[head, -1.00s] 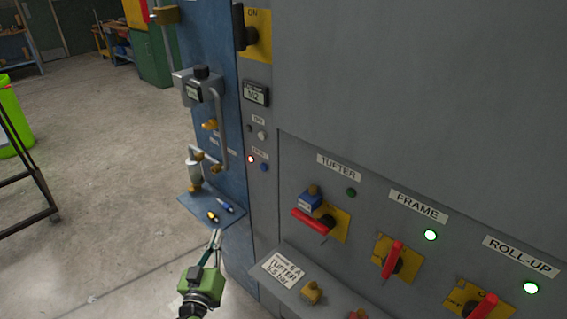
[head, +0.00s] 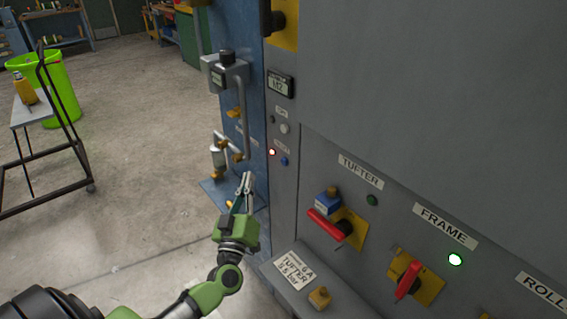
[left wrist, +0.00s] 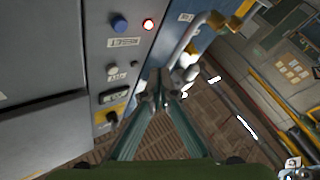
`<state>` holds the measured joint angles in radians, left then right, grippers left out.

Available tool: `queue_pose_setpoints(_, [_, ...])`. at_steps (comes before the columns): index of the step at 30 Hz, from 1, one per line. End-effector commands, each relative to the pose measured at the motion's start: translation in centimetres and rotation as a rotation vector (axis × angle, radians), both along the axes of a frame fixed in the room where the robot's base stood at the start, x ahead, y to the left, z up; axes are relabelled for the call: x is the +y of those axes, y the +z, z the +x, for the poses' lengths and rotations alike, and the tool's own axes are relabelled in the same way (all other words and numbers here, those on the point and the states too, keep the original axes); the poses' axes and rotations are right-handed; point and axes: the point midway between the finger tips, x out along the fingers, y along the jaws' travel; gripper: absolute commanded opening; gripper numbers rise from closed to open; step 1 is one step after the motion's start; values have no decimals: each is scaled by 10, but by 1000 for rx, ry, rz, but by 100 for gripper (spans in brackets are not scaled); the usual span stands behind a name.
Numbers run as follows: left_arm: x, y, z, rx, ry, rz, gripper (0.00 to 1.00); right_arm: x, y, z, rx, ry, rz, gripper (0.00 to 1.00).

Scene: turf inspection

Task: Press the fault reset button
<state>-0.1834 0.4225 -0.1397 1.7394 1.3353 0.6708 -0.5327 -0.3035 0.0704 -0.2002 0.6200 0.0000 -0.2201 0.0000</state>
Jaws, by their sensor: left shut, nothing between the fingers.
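A small blue button (head: 284,161) is on the grey panel strip beside a lit red lamp (head: 272,152). A small label that seems to read RESET sits just above them. In the left wrist view the blue button (left wrist: 119,25) and the red lamp (left wrist: 149,24) show near the top, with the label (left wrist: 124,42) upside down. My left gripper (head: 247,178) is shut and empty, left of and slightly below the button in the head view. Its fingertips (left wrist: 160,92) look apart from the panel. My right gripper is out of view.
A pale button (head: 285,128) and a dark one sit above. A blue column with pipes and a regulator (head: 224,75) stands close left of the strip. Red-handled switches (head: 327,225) are on the panel at right. A cart (head: 75,150) stands on open floor at left.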

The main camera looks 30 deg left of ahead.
Motion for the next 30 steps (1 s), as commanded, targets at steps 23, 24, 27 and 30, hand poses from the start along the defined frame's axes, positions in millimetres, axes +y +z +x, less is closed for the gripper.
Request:
queue_pose_setpoints(23, [-32, 0, 75, 1, -1, 0, 0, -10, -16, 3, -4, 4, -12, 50])
queue_pose_setpoints(24, [-32, 0, 76, 1, -1, 0, 0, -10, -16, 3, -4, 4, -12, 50])
queue_pose_setpoints(27, [-32, 0, 76, 1, -1, 1, 0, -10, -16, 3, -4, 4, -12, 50])
queue_pose_setpoints(30, [-32, 0, 76, 1, -1, 1, 0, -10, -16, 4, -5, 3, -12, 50])
